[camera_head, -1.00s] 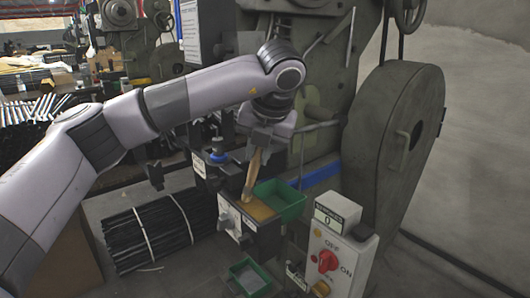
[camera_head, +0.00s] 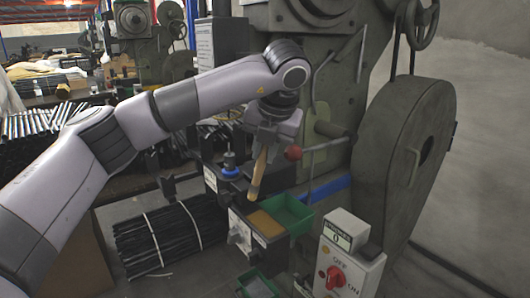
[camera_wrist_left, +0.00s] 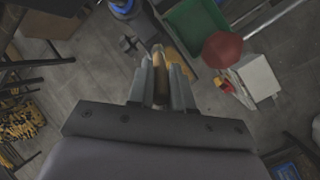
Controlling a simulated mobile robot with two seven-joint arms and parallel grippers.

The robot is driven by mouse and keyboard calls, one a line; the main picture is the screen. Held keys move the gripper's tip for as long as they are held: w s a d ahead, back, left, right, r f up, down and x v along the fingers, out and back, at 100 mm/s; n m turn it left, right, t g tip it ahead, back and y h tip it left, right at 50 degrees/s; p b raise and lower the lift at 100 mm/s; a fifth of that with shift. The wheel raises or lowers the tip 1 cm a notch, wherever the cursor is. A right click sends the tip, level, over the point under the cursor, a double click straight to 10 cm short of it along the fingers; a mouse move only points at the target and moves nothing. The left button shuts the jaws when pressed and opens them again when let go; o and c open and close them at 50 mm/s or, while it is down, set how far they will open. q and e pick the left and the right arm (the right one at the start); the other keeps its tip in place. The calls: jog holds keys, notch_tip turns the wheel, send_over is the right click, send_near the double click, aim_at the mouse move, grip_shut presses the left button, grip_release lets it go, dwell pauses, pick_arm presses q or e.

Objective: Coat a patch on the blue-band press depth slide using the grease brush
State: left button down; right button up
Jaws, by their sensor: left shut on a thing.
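My left gripper (camera_head: 268,137) is shut on the grease brush (camera_head: 259,172), which has a wooden handle and hangs nearly upright, tip down. The brush tip is above and just behind a box with a yellow grease-like surface (camera_head: 266,223), apparently apart from it. The wrist view shows the brush (camera_wrist_left: 160,82) between my fingers (camera_wrist_left: 161,86). The press has a blue band (camera_head: 326,188) low on its green-grey body. A black upright part with a blue ring (camera_head: 229,172) stands left of the brush; I cannot tell whether it is the depth slide. My right gripper is not in view.
A green tray (camera_head: 302,218) sits right of the yellow surface. A red ball knob (camera_head: 293,153) is close to the gripper's right. A switch box with a red knob (camera_head: 336,278) stands at front right. Bundled black rods (camera_head: 160,240) lie on the left.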

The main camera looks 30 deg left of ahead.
pick_arm(q)
jog(key=shift+r+p, duration=0.5)
jog(key=shift+r, duration=0.8)
jog(key=shift+r+p, duration=1.2)
jog(key=shift+r, duration=0.25)
jog(key=shift+f, duration=0.1)
jog(key=shift+d, duration=0.1)
